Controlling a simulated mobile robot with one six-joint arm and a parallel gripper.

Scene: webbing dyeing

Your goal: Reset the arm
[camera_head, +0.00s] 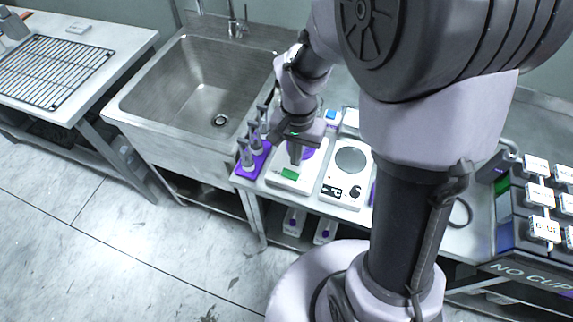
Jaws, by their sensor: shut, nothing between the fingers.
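My gripper (296,153) points down over a white bench device with a green display (290,174). It is shut with nothing between its fingers. A purple round part (307,154) shows just behind the fingers. I cannot tell whether the fingertips touch the device. My arm reaches in from the right and hides part of the bench behind it.
A steel sink (200,85) lies further left, with a wire rack (50,70) beyond. Labelled boxes (540,195) stand at the right. The floor (110,250) is clear.

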